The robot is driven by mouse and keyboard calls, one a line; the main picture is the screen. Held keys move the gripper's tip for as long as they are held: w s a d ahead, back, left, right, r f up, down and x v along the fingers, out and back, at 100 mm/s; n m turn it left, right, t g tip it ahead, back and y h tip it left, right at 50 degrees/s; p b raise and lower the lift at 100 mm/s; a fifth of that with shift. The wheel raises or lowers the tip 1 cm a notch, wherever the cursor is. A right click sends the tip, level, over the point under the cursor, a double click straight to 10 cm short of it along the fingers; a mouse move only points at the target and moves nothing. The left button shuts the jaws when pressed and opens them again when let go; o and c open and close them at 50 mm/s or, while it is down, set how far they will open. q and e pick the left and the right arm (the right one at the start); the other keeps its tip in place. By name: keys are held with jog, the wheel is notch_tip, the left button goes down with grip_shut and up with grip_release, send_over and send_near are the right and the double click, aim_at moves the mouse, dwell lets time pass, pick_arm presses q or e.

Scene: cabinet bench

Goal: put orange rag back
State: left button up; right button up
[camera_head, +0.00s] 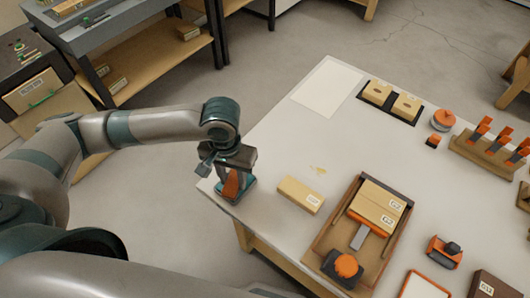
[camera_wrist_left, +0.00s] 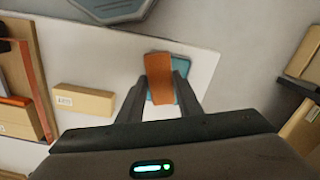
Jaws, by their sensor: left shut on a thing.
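My left gripper (camera_head: 234,172) is shut on the orange rag (camera_head: 231,186) at the near-left corner of the white worktable (camera_head: 268,150). In the left wrist view the orange rag (camera_wrist_left: 158,70) stands between the two dark fingers of the left gripper (camera_wrist_left: 160,92). A flat teal thing (camera_wrist_left: 187,88) shows behind and beside the rag there. I cannot tell whether the rag touches it. My right gripper is not in view.
A cardboard box (camera_head: 300,195) lies right of the gripper. A wooden tray (camera_head: 318,240) with boxes and an orange-topped item is further right. A white sheet (camera_head: 327,87) lies at the back. The tabletop between gripper and sheet is clear. The table edge is close.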

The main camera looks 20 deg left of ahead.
pick_arm(q)
jog(key=shift+w, duration=0.15)
jog(key=shift+w+d+m, duration=0.35)
jog(key=shift+w+m, duration=0.3)
jog(key=shift+m, duration=0.35)
jog(key=w+d+m, duration=0.1)
jog(key=m, duration=0.1)
jog(key=w+d+m, duration=0.1)
jog(key=w+m, duration=0.1)
jog(key=m, duration=0.1)
jog(key=w+d+m, duration=0.1)
jog(key=w+m, duration=0.1)
jog(key=shift+r, duration=0.25)
jog(key=w+d+r+m, duration=0.2)
jog(key=w+d+m, duration=0.3)
jog(key=m, duration=0.8)
jog(key=w+d+r+m, duration=0.3)
jog(key=w+d+m, duration=0.3)
jog(key=m, duration=0.7)
jog(key=shift+w+r+m+b, duration=0.25)
jog(key=shift+w+m+b, duration=0.1)
jog(key=shift+w, duration=0.6)
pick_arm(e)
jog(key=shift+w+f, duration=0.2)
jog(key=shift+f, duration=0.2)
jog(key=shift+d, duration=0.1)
